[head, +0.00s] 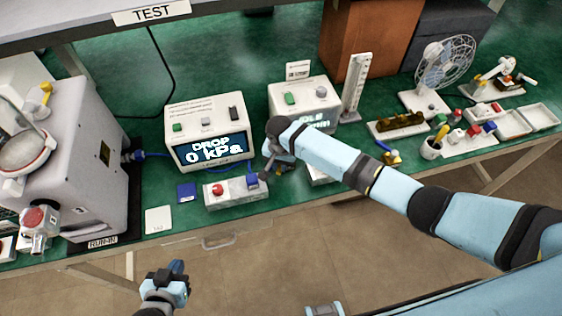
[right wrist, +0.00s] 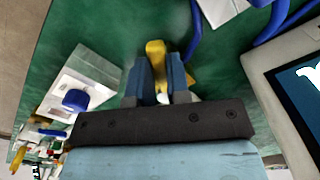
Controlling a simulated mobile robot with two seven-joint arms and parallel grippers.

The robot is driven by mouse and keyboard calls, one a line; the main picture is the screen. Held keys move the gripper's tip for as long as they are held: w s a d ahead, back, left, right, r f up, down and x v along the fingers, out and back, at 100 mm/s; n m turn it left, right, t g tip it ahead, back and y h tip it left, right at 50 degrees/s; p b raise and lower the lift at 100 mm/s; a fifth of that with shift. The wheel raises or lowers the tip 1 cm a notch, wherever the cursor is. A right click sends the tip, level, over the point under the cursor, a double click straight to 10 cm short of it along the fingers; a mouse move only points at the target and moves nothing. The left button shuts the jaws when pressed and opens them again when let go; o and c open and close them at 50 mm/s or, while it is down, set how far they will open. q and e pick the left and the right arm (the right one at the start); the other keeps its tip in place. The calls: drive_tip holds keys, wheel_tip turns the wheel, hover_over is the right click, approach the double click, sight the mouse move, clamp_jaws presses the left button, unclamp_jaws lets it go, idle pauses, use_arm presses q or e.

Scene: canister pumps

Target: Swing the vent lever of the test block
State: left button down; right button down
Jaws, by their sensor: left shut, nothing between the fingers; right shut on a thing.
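The test block (head: 235,191) is a pale grey block with a red knob (head: 218,189) and a blue fitting (head: 252,181), in front of the display reading DROP 0 kPa. My right gripper (head: 270,166) is just right of its blue fitting. In the right wrist view, its fingers are shut on a yellow lever-like piece (right wrist: 155,52). What this piece is fixed to is hidden, so I cannot tell whether it belongs to the test block. My left gripper (head: 177,268) is shut and empty, in front of the table edge.
The kPa display box (head: 208,143) and a second grey device (head: 303,101) stand behind. A blue hose (head: 155,155) runs from the large machine (head: 85,150) at left. A white block with a blue knob (right wrist: 76,100) lies beside my right gripper. Trays (head: 540,116) stand far right.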

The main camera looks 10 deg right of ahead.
drive_tip(key=c, duration=1.1)
unclamp_jaws()
wheel_tip(320, 180, up, 14)
drive_tip(key=shift+f+b, duration=0.1)
drive_tip(key=shift+b, duration=0.2)
